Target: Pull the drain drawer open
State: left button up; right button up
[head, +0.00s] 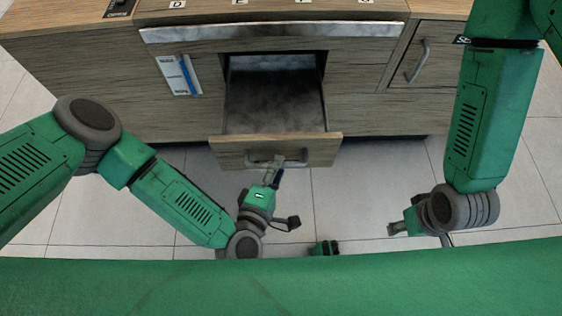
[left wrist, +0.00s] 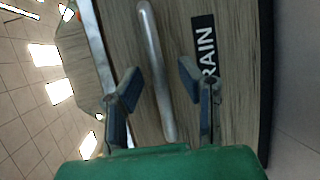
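The drain drawer (head: 235,153) stands pulled out from the wooden cabinet, and its dark inside shows in the head view. Its metal handle (head: 262,163) is on the front face. In the left wrist view the handle (left wrist: 155,75) runs between the spread fingers of my left gripper (left wrist: 158,80), with visible gaps on both sides. A black label (left wrist: 205,50) reading "RAIN" is partly covered by a finger. In the head view my left gripper (head: 275,172) is at the handle. My right gripper (head: 400,228) is away to the right, its fingers too small to read.
A metal strip (head: 270,31) runs along the counter's front edge. A white card with a blue stripe (head: 180,75) is on the cabinet's left. Tiled floor (head: 355,190) lies clear below.

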pick_arm(q)
jog(key=v, duration=1)
jog(key=shift+s+d, duration=0.15)
jog(key=shift+s, duration=0.1)
jog(key=s+a+r+m+g+y+p, duration=0.1)
jog(key=s+a+m+g+y+p, duration=0.1)
jog(key=a+m+g, duration=0.5)
jog(key=s+a+r+m+g+y+p, duration=0.1)
jog(key=s+a+m+g+y+p, duration=0.2)
jog(key=a, duration=1.5)
jog(key=m+g+y, duration=0.1)
jog(key=m+g, duration=0.3)
jog(key=shift+s+r+m, duration=0.3)
jog(key=shift+m, duration=0.1)
